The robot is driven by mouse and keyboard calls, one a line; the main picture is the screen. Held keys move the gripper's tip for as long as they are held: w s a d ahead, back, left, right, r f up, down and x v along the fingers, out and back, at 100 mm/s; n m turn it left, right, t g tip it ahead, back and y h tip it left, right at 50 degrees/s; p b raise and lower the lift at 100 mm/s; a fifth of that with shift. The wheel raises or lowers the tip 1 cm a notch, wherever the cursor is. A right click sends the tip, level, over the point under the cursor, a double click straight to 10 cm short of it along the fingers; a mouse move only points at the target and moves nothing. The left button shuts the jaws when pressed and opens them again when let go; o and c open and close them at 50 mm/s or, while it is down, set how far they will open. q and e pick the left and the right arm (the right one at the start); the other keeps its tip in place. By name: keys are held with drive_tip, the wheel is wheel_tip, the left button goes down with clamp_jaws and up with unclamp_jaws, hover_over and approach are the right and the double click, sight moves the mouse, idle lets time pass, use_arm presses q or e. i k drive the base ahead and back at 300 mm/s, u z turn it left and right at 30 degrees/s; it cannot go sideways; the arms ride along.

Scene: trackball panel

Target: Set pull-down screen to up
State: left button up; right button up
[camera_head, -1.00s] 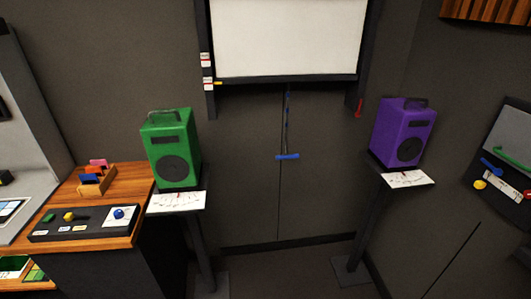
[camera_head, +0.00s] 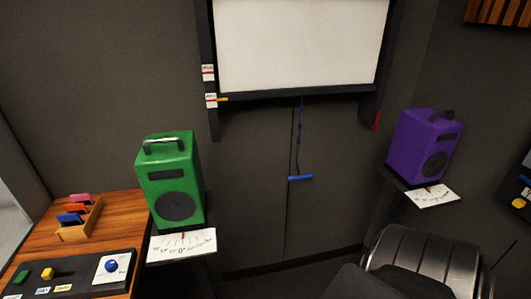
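The white pull-down screen (camera_head: 300,45) hangs on the dark wall at the top middle, inside a dark frame. Its dark bottom bar (camera_head: 300,98) is level with a yellow pointer (camera_head: 222,100) at the lower of two small labels on the left post. The label text is too small to read. A blue pull handle (camera_head: 300,177) hangs below the bar on a thin cord. A dark and metallic part of my own arm (camera_head: 425,262) shows at the bottom right. Neither gripper's fingers are in view.
A green speaker (camera_head: 170,185) and a purple speaker (camera_head: 424,148) stand on stands left and right of the screen, each with a white dial card. A wooden desk (camera_head: 125,215) with a knob panel (camera_head: 75,277) is at the lower left. The floor between the stands is partly covered by my arm.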

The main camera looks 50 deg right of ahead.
sight(266, 49)
drive_tip(key=z, duration=0.35)
drive_tip(key=i, duration=0.9)
drive_tip(key=z, duration=0.75)
